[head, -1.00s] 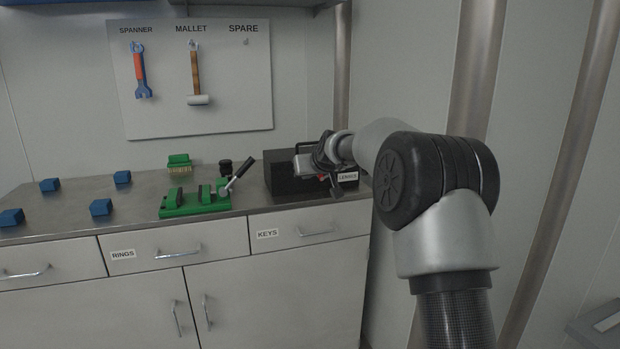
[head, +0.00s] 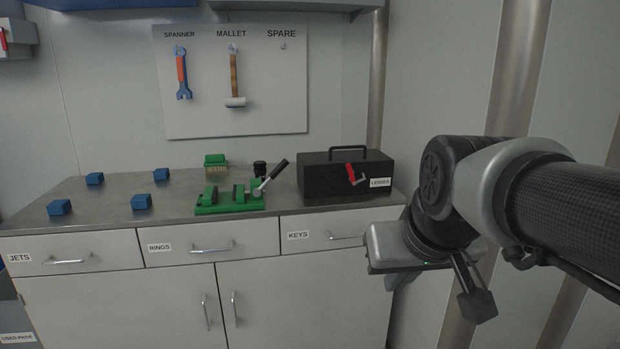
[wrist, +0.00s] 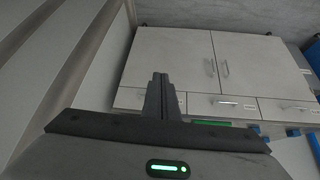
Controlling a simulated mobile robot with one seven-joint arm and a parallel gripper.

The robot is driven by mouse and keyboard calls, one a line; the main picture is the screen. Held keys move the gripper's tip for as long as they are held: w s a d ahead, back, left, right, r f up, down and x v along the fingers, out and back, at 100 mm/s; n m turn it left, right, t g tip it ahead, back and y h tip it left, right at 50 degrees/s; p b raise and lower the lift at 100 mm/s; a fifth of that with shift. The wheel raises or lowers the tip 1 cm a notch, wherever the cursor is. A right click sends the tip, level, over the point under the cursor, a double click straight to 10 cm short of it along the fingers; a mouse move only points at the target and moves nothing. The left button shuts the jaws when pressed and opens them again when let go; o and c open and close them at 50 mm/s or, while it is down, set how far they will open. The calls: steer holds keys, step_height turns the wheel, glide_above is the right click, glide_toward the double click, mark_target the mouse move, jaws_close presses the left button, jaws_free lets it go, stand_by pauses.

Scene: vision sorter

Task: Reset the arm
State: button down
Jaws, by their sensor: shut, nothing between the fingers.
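My arm is folded at the right of the head view, apart from the bench. My gripper (head: 478,306) hangs in front of the wall to the right of the cabinet, fingers pointing down, clear of everything. In the wrist view, my gripper's fingers (wrist: 160,78) are together with nothing between them. That view is upside down, with the cabinet doors (wrist: 215,60) beyond the fingers.
A spanner (head: 182,75) and a mallet (head: 234,80) hang on the board behind.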

steer(key=s+d+f, duration=0.1)
steer(key=s+f, duration=0.3)
steer(key=s, duration=0.5)
step_height(320, 180, up, 27)
steer(key=g+p, duration=0.1)
steer(key=p, duration=2.7)
steer(key=shift+s+m, duration=0.2)
steer(key=shift+m, duration=0.2)
